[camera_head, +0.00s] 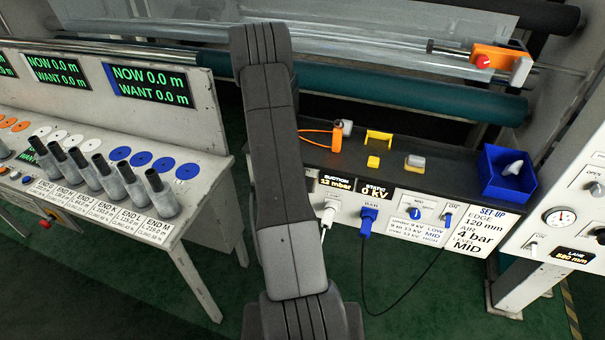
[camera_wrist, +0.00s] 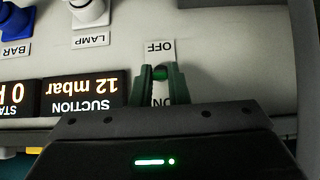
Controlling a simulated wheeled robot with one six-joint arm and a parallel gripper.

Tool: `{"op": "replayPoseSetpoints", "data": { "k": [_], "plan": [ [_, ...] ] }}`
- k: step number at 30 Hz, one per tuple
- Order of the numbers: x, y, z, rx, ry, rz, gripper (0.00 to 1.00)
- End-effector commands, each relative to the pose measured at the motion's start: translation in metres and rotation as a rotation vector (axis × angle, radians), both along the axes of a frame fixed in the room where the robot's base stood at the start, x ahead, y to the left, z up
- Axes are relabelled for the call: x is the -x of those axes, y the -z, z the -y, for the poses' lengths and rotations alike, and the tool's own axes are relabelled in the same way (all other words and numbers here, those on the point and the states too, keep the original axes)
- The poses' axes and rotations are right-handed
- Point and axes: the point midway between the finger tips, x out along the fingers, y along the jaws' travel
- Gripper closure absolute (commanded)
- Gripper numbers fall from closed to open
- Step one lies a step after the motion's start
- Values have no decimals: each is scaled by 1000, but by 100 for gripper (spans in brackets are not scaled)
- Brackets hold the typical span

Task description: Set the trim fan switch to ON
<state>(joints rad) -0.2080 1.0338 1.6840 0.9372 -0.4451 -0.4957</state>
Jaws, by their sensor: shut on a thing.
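The switch plate with OFF at one end and ON at the other (camera_wrist: 160,48) is in the wrist view, upside down. A small dark green switch lever (camera_wrist: 160,73) shows between the fingertips of my gripper (camera_wrist: 160,75). The two green fingers are closed on it from both sides. The ON end is partly covered by my fingers and gripper body. No trim fan name is readable, and I cannot tell which way the lever is set. In the head view my arm hides the switch and the gripper.
The suction display (camera_wrist: 85,93) reads 12 mbar beside the switch. A white LAMP plug (camera_wrist: 88,12) and a blue BAR plug (camera_wrist: 16,20) stick out of the same panel. In the head view, a blue bin (camera_head: 507,172) and small yellow parts stand on the dark top.

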Motion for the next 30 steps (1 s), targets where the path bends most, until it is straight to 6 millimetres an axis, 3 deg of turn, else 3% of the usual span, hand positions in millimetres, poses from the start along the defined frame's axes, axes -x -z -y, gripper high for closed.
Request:
{"op": "replayPoseSetpoints", "data": {
  "k": [2, 28, 29, 30],
  "plan": [
    [-1, -7, 0, -7, 0, -21, 100],
    [-3, -3, 1, -27, 0, -83, 100],
    [-2, -3, 1, -27, 0, -82, 84],
    [-2, -3, 1, -27, 0, -82, 76]
  ]
}}
